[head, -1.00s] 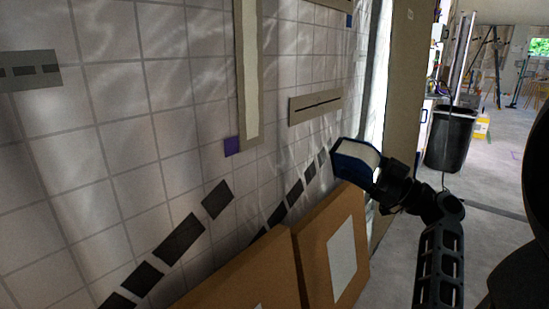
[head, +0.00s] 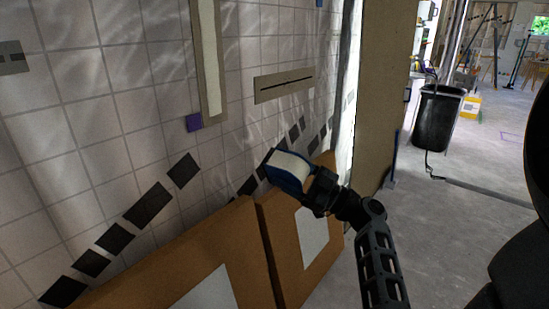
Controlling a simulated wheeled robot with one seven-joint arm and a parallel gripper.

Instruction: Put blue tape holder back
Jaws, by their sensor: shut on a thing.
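The blue tape holder (head: 288,168), a blue piece with a broad white face, is at the end of my arm in the head view. My gripper (head: 312,184) is shut on it; the fingers are mostly hidden behind it. The holder is tilted and held up in front of the tiled wall, just above the top edge of a brown panel. I cannot tell whether it touches the wall or the panel.
Two brown panels (head: 236,240) with white sheets lean along the wall below the holder. A beige slotted plate (head: 284,84), a vertical strip (head: 208,60) and a small purple square (head: 194,123) are on the wall.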

